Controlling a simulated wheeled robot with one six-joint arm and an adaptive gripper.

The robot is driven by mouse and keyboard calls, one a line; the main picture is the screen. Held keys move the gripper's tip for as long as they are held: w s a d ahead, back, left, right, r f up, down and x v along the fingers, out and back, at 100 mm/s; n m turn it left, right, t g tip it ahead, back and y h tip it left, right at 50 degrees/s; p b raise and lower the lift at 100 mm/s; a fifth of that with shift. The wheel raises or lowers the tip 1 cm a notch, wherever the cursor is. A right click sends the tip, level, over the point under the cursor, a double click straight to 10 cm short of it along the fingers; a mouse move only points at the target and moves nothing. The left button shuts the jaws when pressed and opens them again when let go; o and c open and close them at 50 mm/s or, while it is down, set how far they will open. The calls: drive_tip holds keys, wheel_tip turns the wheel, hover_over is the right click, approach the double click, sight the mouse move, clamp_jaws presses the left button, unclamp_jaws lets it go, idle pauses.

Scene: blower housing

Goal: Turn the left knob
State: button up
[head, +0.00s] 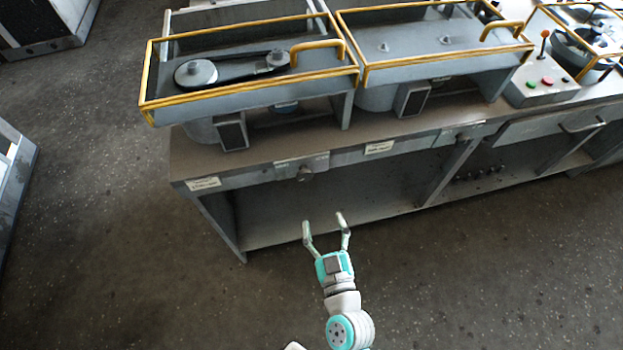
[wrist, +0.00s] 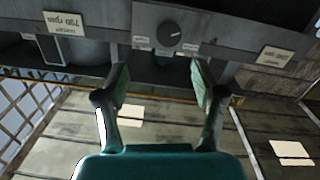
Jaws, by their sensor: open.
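The left knob (head: 304,173) is a small dark round knob on a grey plate on the bench's front edge. In the wrist view the knob (wrist: 169,34) shows as a dark dial with a pale pointer mark, near the top centre, with small labels around it. My gripper (head: 323,220) is open and empty, in front of the bench and apart from the knob. In the wrist view the spread fingers of my gripper (wrist: 161,76) appear below the knob, one to each side. A second, smaller knob-like part (head: 463,136) sits farther right on the front edge.
The grey bench (head: 255,153) has an open lower shelf. Yellow-railed guards stand on top, the left one over a belt and pulleys (head: 235,68). A control box (head: 541,85) with coloured buttons and a lever stands at right. The floor (head: 110,220) is clear before the bench.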

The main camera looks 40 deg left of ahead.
sight(305, 177)
drive_tip(key=shift+n+y, duration=0.3)
drive_tip(key=x, duration=0.8)
drive_tip(key=s+a+x, duration=0.1)
drive_tip(key=x, duration=0.3)
drive_tip(key=shift+r, duration=0.15)
drive_tip(key=c, duration=1.1)
drive_tip(key=shift+c, duration=0.2)
